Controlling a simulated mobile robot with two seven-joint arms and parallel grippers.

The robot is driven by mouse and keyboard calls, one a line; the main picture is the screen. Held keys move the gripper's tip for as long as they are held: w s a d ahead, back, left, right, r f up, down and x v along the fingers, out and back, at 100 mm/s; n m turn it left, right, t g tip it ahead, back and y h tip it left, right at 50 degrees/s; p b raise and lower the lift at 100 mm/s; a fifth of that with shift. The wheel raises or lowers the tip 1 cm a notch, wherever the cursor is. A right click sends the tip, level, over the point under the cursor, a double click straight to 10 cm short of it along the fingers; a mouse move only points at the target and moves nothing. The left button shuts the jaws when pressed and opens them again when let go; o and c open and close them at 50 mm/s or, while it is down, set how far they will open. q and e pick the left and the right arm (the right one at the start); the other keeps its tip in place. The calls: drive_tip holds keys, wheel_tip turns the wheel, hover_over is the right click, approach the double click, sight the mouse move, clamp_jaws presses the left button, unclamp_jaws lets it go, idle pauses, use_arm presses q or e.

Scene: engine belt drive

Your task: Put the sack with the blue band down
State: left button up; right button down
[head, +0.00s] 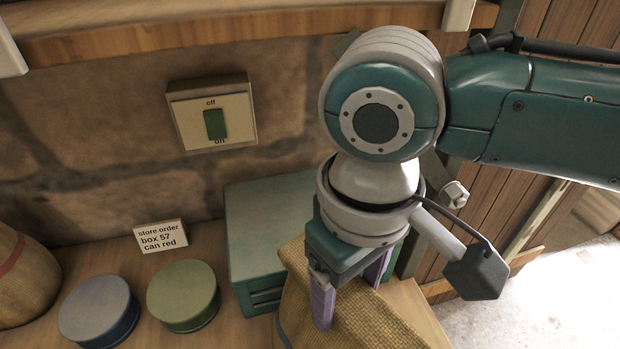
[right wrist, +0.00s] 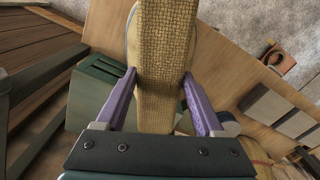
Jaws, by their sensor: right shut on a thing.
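A tan woven sack (head: 345,315) is between the purple fingers of my right gripper (head: 350,288), at the bottom centre of the head view. In the right wrist view the sack (right wrist: 163,45) runs upward between the fingers (right wrist: 160,76), which press on both sides. A thin blue-grey line shows along its edges; I see little of the band. The sack's lower part is cut off in the head view, so I cannot tell whether it touches the wooden top. My left gripper is not in view.
A green box (head: 265,215) stands close behind and left of the held sack. A blue can (head: 98,308), a green can (head: 183,293), a card (head: 160,237) and a red-banded sack (head: 28,285) are further left. A switch (head: 213,118) is on the stone wall.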

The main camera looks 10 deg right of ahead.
drive_tip(key=shift+c, duration=2.2)
unclamp_jaws()
drive_tip(key=shift+f, duration=0.1)
drive_tip(key=o, duration=0.4)
drive_tip(key=shift+o, duration=0.2)
wheel_tip(320, 180, up, 12)
drive_tip(key=s+a+f+t+y, duration=0.2)
drive_tip(key=s+a+f+y, duration=0.2)
drive_tip(key=s+f, duration=0.1)
drive_tip(key=d, duration=0.1)
drive_tip(key=s+d+f+m, duration=0.1)
drive_tip(key=d, duration=0.1)
drive_tip(key=s+d+m+t+h, duration=0.1)
drive_tip(key=d, duration=0.1)
drive_tip(key=shift+s+f, duration=0.25)
drive_tip(key=shift+f, duration=0.15)
drive_tip(key=s+d+f+m+h, duration=0.1)
drive_tip(key=s+d, duration=0.3)
drive_tip(key=d, duration=0.4)
drive_tip(key=shift+s+d+f+t+h, duration=0.2)
drive_tip(key=shift+s+t+h, duration=0.1)
drive_tip(key=shift+h, duration=0.6)
